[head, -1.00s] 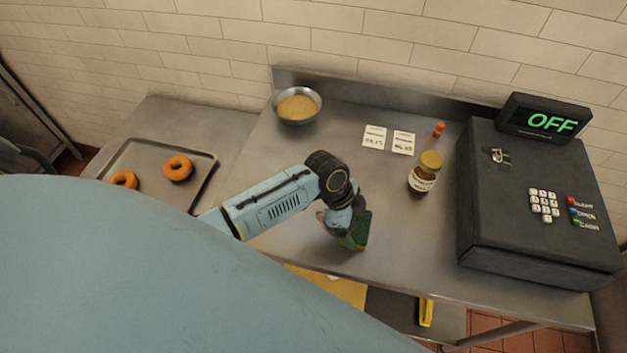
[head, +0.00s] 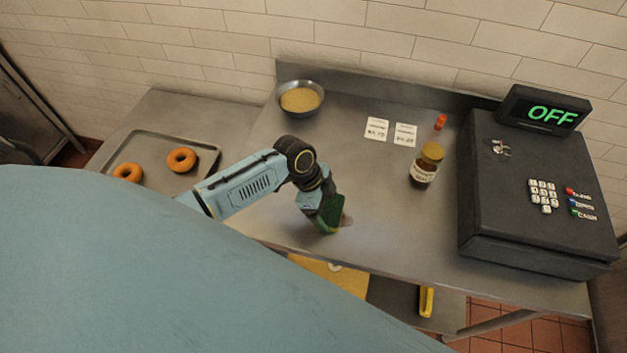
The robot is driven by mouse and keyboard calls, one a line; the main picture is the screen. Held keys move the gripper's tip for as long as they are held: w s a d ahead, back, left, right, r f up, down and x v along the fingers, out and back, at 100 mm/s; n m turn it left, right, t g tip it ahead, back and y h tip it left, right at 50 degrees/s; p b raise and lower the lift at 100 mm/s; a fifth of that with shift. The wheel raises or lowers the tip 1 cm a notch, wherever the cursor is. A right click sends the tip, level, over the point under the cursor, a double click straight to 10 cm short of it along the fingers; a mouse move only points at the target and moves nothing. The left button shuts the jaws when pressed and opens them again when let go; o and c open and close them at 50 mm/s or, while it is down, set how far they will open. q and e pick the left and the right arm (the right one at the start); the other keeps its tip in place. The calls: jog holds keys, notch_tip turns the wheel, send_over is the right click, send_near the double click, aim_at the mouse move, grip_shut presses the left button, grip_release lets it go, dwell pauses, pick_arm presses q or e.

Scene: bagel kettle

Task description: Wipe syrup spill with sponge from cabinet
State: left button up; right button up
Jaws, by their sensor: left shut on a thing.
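My left gripper (head: 318,203) is shut on a green sponge (head: 329,214) and holds it low at the metal counter (head: 400,240), near its front edge. I cannot tell whether the sponge touches the surface. A small brownish patch (head: 347,220) shows just to the right of the sponge; it may be the syrup spill, and the rest of it is hidden. A jar with a yellow lid (head: 427,165) stands upright to the right of the sponge. My right gripper is not in view.
A black cash register (head: 535,190) fills the counter's right end. A bowl of yellowish grains (head: 300,98) stands at the back left, with two paper cards (head: 390,132) and an orange-capped item (head: 440,122) nearby. A tray (head: 205,165) with bagels lies left. Yellow items show below the counter.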

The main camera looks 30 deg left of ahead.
pick_arm(q)
jog(key=shift+s+a, duration=0.15)
jog(key=shift+a, duration=0.5)
jog(key=shift+s+a, duration=0.15)
jog(key=shift+a, duration=0.45)
jog(key=shift+s+a+r+p, duration=0.1)
jog(key=shift+a+r+p, duration=0.1)
jog(key=shift+r+p, duration=0.1)
notch_tip(320, 180, up, 3)
jog(key=p, duration=0.2)
jog(key=shift+p, duration=0.3)
jog(key=shift+d+r, duration=0.1)
jog(key=shift+r, duration=0.95)
notch_tip(320, 180, up, 2)
jog(key=shift+r, duration=0.2)
